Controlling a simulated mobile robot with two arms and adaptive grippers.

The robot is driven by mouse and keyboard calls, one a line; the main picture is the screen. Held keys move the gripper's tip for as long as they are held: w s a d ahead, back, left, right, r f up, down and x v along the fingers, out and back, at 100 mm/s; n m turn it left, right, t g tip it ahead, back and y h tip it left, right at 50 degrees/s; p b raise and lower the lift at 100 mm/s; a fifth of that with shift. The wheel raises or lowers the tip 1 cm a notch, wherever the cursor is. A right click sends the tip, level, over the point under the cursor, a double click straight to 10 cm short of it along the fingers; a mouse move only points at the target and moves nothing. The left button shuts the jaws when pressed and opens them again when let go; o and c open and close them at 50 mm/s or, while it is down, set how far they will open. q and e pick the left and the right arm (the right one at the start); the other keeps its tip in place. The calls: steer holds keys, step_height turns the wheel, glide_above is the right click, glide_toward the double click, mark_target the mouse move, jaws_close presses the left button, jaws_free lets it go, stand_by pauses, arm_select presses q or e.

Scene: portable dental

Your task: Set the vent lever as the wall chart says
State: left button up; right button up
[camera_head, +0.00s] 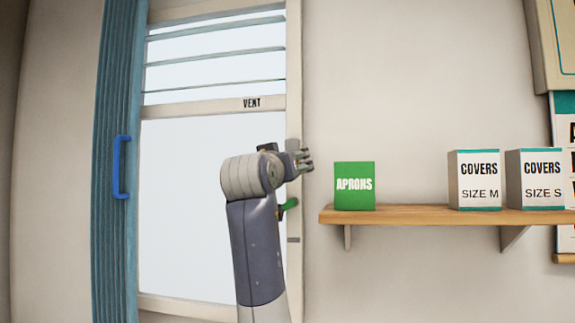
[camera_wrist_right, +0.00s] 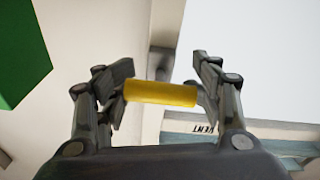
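My right gripper (camera_head: 303,160) is raised at the right frame post of the window. In the right wrist view its fingers (camera_wrist_right: 163,85) stand wide apart on either side of a yellow bar (camera_wrist_right: 160,94), seemingly the vent lever's handle. Whether they touch its ends is unclear. The head view hides this bar behind my gripper. The slatted vent (camera_head: 215,60) is above the "VENT" label (camera_head: 252,103). A chart-like sheet (camera_head: 565,120) is cut off at the right edge; its text is unreadable. My left gripper is not in view.
A wooden shelf (camera_head: 420,215) right of the window holds a green "APRONS" box (camera_head: 355,196) and two "COVERS" boxes, size M (camera_head: 474,181) and size S (camera_head: 534,181). A beige panel (camera_head: 552,50) hangs at upper right.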

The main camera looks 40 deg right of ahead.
steer(key=o, duration=0.4)
steer(key=shift+w+a+f, duration=0.1)
steer(key=shift+f, duration=0.15)
steer(key=shift+a+r, duration=0.2)
steer(key=shift+r, duration=0.05)
steer(key=shift+s, duration=0.2)
steer(key=v, duration=1.2)
steer(key=shift+w, duration=0.1)
